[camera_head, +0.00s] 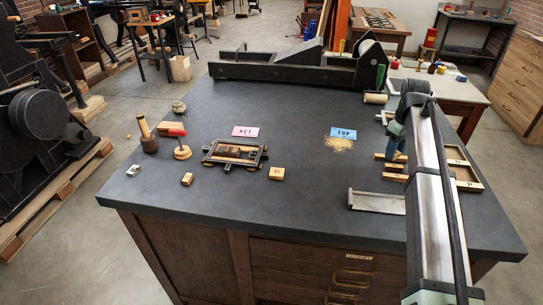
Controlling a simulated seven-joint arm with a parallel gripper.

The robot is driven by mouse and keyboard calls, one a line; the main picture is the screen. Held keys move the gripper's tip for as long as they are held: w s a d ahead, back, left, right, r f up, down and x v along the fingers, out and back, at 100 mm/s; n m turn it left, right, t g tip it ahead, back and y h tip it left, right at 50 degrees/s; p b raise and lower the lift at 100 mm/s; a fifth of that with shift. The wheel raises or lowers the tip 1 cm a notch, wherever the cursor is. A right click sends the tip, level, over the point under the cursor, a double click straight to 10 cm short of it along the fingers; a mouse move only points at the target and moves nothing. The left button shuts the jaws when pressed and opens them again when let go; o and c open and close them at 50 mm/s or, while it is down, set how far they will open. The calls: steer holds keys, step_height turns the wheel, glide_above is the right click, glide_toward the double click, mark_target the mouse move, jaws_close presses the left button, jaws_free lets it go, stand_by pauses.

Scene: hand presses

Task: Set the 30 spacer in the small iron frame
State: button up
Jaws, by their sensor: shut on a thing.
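The small iron frame (262,156) lies flat on the dark table left of the middle, with several wooden pieces inside it. One loose wooden block (277,173) lies just right of it and another (187,179) lies to its left; I cannot read their marks clearly. My gripper (391,155) is at the right, low over the left part of a wooden tray (470,186), well apart from the frame. It is shut on a wooden piece, mostly hidden by the gripper. I cannot read a 30 on it. My arm hides part of the tray.
A pink card (245,131) and a blue card (343,134) lie behind the frame, with tan crumbs by the blue one. A long press (285,68) fills the back.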

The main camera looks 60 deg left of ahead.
steer(key=s+a+r+n, duration=0.3)
steer(key=s+a+n, duration=0.2)
steer(key=s+a, duration=1.25)
steer(key=r+n, duration=0.1)
steer(key=n, duration=0.4)
glide_above(245, 157)
step_height(245, 157, down, 9)
steer(key=shift+a+r, duration=0.1)
steer(key=shift+a, duration=0.05)
steer(key=shift+f, duration=0.4)
steer(key=shift+s+d+f, duration=0.1)
steer(key=shift+d+f, duration=0.15)
steer(key=shift+f, duration=0.1)
steer(key=o, duration=0.8)
steer(key=shift+o, duration=1)
steer(key=shift+r, duration=0.2)
step_height(245, 157, up, 13)
steer(key=shift+a, duration=0.25)
